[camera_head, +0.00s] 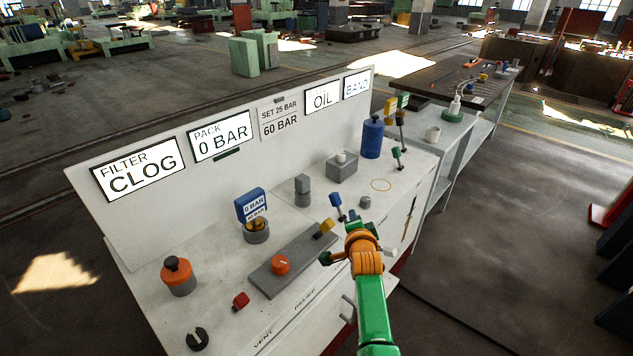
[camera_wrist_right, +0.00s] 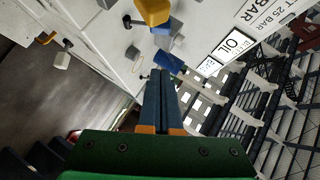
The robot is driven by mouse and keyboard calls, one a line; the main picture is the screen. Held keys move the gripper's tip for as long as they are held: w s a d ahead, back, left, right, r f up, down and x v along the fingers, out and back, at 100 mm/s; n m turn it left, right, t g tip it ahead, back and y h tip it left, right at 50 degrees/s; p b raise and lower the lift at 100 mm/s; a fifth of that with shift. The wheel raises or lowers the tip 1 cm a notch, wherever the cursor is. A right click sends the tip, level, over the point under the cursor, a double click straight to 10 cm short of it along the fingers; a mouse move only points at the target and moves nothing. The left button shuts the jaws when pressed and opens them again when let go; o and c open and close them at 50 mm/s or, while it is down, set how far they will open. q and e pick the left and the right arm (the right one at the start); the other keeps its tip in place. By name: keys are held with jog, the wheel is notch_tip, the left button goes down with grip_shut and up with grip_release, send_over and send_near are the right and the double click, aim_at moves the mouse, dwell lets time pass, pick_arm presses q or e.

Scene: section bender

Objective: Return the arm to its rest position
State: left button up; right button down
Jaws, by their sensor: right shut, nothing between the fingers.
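My right arm (camera_head: 372,305), green with an orange wrist, reaches in from the bottom right of the head view. Its gripper (camera_head: 353,222) is over the right front part of the white bench top. In the right wrist view the two dark blue fingers (camera_wrist_right: 163,85) lie together, shut and empty. A blue-handled lever (camera_head: 337,201) is just beyond the fingertips in the head view; whether they touch cannot be told. A yellow-handled lever (camera_head: 325,228) is to the left of the gripper; a yellow block (camera_wrist_right: 152,12) also shows in the wrist view. My left gripper is not in view.
The bench carries an orange knob (camera_head: 281,265), a red button (camera_head: 241,300), an orange-topped cylinder (camera_head: 178,278), a gauge (camera_head: 252,208) and a blue cylinder (camera_head: 372,138). An upright sign panel (camera_head: 245,160) runs along the back. Open floor (camera_head: 500,250) lies right.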

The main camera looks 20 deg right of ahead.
jog(key=s+a+f+n+g+y, duration=0.25)
jog(key=s+a+f+n, duration=0.2)
jog(key=s+n, duration=0.4)
jog(key=s+a+f+n+g+y, duration=0.25)
jog(key=s+a+n+g, duration=0.2)
jog(key=s, duration=0.75)
jog(key=s+a+f+n+g+y, duration=0.15)
jog(key=s+a+f+n, duration=0.25)
jog(key=s+a+n, duration=0.5)
jog(key=s+d+f+m+g, duration=0.1)
jog(key=s+d+f+g, duration=0.15)
jog(key=f, duration=0.65)
jog(key=s+d+f, duration=0.3)
jog(key=s+f, duration=1)
jog(key=f, duration=0.3)
jog(key=shift+s+f+g, duration=0.15)
jog(key=shift+f+g, duration=0.1)
jog(key=shift+g, duration=0.05)
jog(key=shift+h, duration=0.25)
